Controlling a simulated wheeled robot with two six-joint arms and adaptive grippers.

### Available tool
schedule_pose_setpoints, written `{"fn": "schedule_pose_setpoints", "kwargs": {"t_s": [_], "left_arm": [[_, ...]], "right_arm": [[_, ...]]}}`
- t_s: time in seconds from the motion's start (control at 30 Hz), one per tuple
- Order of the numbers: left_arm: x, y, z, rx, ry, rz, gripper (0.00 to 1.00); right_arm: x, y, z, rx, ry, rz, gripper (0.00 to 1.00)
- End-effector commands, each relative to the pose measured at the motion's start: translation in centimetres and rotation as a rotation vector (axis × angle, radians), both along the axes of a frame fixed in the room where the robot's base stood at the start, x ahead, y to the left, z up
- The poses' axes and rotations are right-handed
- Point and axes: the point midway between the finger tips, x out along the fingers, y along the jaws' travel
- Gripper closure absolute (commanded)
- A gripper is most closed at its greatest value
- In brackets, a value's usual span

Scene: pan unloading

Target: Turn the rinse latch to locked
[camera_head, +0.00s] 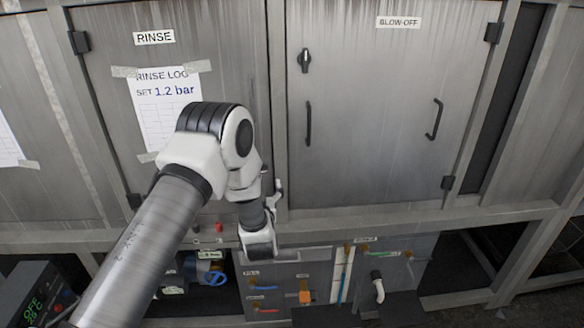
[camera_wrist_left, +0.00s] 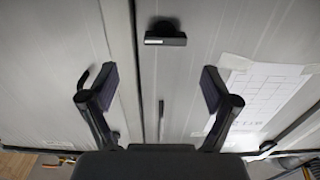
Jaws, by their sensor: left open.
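The rinse latch (camera_wrist_left: 166,38) shows in the left wrist view as a dark knob with a bar lying crosswise and a white mark near the bar's left end. In the head view my left arm hides it. My left gripper (camera_wrist_left: 160,82) is open and empty, its two fingers spread to either side below the latch in the wrist view, not touching it. In the head view the gripper (camera_head: 277,194) is at the right edge of the rinse door (camera_head: 105,60), mostly hidden by my wrist. My right gripper is in neither view.
The blow-off door (camera_head: 375,90) has its own latch (camera_head: 305,60) and two black handles. A rinse log sheet (camera_head: 165,105) is taped to the rinse door. Valves and coloured levers (camera_head: 262,290) sit below a ledge (camera_head: 400,217).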

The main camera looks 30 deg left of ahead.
Motion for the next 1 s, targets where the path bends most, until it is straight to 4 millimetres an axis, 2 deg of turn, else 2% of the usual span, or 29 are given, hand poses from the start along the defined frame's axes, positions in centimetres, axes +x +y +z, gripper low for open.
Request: {"fn": "schedule_pose_setpoints", "kwargs": {"t_s": [0.4, 0.7, 0.73, 0.8, 0.9, 1.0], "left_arm": [[5.7, 3.5, 0.0, 0.0, 0.001, -0.002, 0.12], [6.4, 3.9, -0.2, 0.0, 0.004, -0.003, 0.12], [6.4, 3.9, -0.2, 0.0, 0.004, -0.004, 0.16], [6.4, 3.9, -0.2, -0.001, 0.005, -0.004, 0.41], [6.4, 3.9, -0.2, 0.0, 0.004, -0.004, 0.73], [6.4, 3.8, -0.2, 0.0, 0.004, -0.004, 0.73]], "right_arm": [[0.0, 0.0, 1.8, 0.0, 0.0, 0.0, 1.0], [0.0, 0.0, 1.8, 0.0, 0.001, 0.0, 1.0], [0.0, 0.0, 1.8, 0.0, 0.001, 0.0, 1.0], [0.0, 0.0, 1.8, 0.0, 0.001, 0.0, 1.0], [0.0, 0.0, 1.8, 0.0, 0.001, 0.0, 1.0], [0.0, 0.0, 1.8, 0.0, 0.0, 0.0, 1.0]]}}
